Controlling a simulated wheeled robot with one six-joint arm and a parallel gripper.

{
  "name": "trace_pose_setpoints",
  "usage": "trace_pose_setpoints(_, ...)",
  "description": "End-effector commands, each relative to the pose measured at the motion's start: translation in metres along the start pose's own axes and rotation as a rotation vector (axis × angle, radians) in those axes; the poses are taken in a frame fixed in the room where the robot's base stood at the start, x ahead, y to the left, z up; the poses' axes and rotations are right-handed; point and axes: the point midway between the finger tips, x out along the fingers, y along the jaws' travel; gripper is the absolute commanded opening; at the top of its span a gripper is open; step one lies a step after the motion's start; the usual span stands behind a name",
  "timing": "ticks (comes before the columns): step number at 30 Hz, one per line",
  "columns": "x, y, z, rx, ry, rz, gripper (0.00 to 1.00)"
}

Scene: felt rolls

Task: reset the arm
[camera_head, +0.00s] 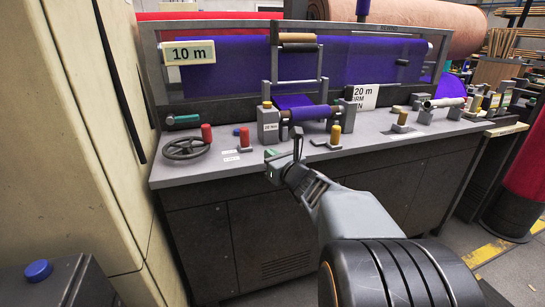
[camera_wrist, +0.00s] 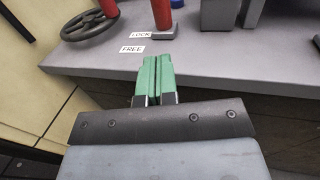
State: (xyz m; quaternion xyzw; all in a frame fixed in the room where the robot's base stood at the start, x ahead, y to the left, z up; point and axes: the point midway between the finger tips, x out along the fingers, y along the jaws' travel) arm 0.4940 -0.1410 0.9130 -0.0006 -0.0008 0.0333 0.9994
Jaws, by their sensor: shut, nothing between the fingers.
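My gripper (camera_head: 272,153) is at the front edge of the grey bench (camera_head: 205,168). In the wrist view its two green fingers (camera_wrist: 155,78) lie side by side, pressed together, with nothing held. The fingertips are in front of the bench edge, near the labels FREE (camera_wrist: 132,49) and LOCK (camera_wrist: 141,35). My arm reaches up from the lower right of the head view.
A handwheel (camera_head: 185,148), a red-handled lever (camera_head: 244,138) and a yellow-knobbed lever (camera_head: 335,135) stand on the bench. A blue roll (camera_head: 308,113) sits behind in a holder. A beige cabinet (camera_head: 85,120) is close on the left. Bare bench top lies between the fittings.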

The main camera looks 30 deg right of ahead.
Motion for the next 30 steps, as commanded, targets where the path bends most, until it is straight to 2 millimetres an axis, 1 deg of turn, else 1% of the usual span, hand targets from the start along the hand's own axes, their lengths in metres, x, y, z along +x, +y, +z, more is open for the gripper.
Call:
trace_pose_setpoints(3, -0.007, 0.000, 0.000, 0.000, 0.001, -0.001, 0.00)
trace_pose_setpoints(8, -0.010, 0.003, 0.002, -0.011, 0.004, 0.008, 0.00)
trace_pose_setpoints(11, -0.010, 0.018, 0.011, -0.083, 0.028, 0.061, 0.00)
trace_pose_setpoints(13, -0.012, 0.041, 0.022, -0.194, 0.061, 0.141, 0.00)
trace_pose_setpoints(14, -0.013, 0.053, 0.027, -0.257, 0.079, 0.187, 0.00)
trace_pose_setpoints(15, -0.017, 0.070, 0.034, -0.355, 0.103, 0.257, 0.00)
trace_pose_setpoints(17, -0.025, 0.099, 0.043, -0.527, 0.139, 0.380, 0.00)
trace_pose_setpoints(18, -0.033, 0.117, 0.049, -0.651, 0.159, 0.470, 0.00)
trace_pose_setpoints(20, -0.048, 0.142, 0.055, -0.846, 0.182, 0.610, 0.00)
trace_pose_setpoints(21, -0.059, 0.156, 0.058, -0.977, 0.192, 0.704, 0.00)
trace_pose_setpoints(23, -0.076, 0.172, 0.062, -1.172, 0.200, 0.844, 0.00)
trace_pose_setpoints(24, -0.089, 0.180, 0.065, -1.301, 0.200, 0.938, 0.00)
trace_pose_setpoints(25, -0.098, 0.184, 0.067, -1.396, 0.197, 1.004, 0.00)
trace_pose_setpoints(27, -0.118, 0.189, 0.073, -1.607, 0.185, 1.160, 0.00)
trace_pose_setpoints(30, -0.142, 0.188, 0.082, -1.881, 0.159, 1.358, 0.00)
